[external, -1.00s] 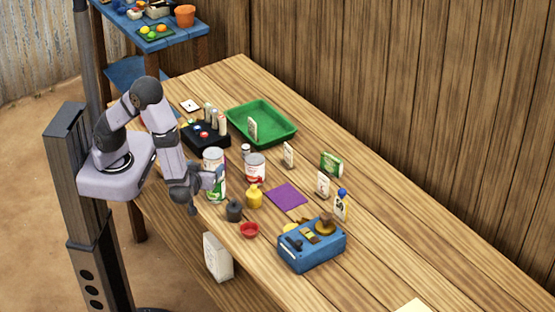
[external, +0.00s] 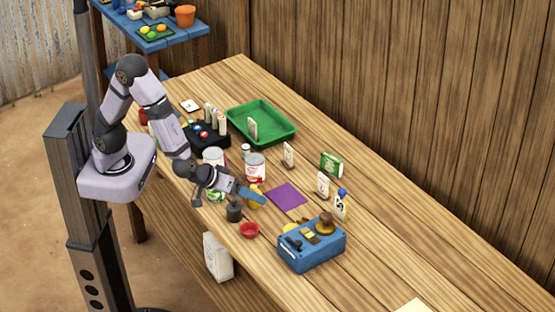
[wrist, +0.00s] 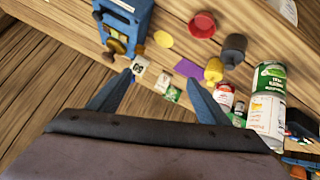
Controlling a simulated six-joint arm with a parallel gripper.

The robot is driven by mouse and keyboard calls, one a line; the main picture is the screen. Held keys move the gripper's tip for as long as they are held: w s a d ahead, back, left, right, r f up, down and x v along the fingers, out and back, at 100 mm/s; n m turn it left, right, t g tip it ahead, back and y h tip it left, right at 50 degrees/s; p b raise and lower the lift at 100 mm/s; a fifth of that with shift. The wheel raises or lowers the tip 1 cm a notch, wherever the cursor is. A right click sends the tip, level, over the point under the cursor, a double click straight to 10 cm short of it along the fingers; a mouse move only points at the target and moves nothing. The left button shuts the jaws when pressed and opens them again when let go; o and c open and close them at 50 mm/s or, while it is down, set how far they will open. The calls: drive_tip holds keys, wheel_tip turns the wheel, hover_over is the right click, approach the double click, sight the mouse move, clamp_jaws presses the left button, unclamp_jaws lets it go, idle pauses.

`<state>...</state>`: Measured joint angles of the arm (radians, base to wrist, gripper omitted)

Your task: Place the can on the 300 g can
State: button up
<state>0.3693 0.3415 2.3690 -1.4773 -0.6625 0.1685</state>
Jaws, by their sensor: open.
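A white-labelled can (external: 213,155) stands on a green-and-white can (external: 212,196), whose lower part shows past my wrist. In the wrist view the white can (wrist: 265,115) and green can (wrist: 268,77) appear end to end at the right. A shorter red-and-white can (external: 255,166) stands to their right, also in the wrist view (wrist: 225,96). I cannot read a weight on any can. My gripper (external: 262,197) is open and empty, pointing right, in front of the red-and-white can. Its two blue fingers (wrist: 158,85) are spread apart in the wrist view.
A green tray (external: 284,133) is behind. The right table is mostly clear.

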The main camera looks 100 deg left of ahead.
drive_tip(key=s+d+r+m+g+h, duration=0.1)
drive_tip(key=s+d+m+h, duration=0.3)
drive_tip(key=d+m+h, duration=0.35)
drive_tip(key=s+a+m+g+y, duration=0.1)
drive_tip(key=s+a+m+g, duration=0.1)
drive_tip(key=s, duration=0.6)
drive_tip(key=s+a+m+g+y, duration=0.1)
drive_tip(key=s+a+m+g, duration=0.2)
drive_tip(key=s, duration=0.4)
drive_tip(key=shift+s+a+g, duration=0.35)
drive_tip(key=shift+a+g, duration=0.35)
drive_tip(key=shift+a, duration=0.35)
